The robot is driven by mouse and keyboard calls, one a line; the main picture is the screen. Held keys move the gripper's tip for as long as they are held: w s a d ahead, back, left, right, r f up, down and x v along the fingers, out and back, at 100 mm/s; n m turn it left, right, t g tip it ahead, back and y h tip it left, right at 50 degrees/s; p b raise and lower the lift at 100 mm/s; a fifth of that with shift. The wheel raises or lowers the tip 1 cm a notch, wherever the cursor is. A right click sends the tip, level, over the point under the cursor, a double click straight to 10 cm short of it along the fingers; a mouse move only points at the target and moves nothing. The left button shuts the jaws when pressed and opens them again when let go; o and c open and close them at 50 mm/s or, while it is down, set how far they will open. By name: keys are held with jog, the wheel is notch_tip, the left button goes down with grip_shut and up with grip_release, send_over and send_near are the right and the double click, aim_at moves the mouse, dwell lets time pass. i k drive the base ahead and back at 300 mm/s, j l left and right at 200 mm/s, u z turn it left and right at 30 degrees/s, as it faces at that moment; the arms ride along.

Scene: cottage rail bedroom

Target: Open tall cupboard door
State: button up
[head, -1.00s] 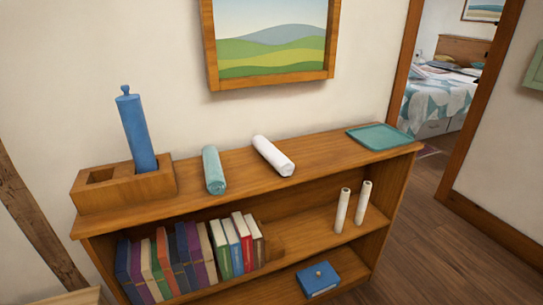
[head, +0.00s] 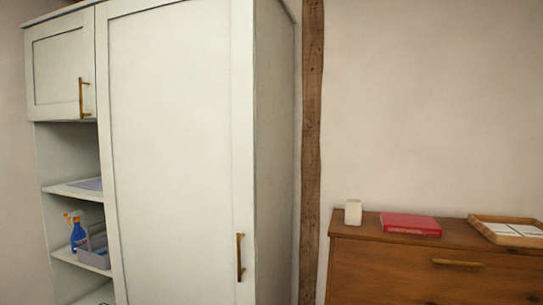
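A tall white cupboard stands at the left in the head view. Its tall panelled door (head: 172,150) is shut and has a vertical brass handle (head: 240,257) low near its right edge. The door's lower end is cut off by the frame. My gripper is not in view.
A small upper door (head: 60,65) with a brass handle sits left of the tall door, above open shelves (head: 72,192) holding a blue spray bottle (head: 77,232) and a grey caddy (head: 94,252). A wooden chest (head: 400,269) stands right, bearing a red book (head: 410,223), white object (head: 353,212) and tray (head: 483,230).

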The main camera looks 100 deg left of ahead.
aim_at(175, 79)
jog(key=u, duration=3.15)
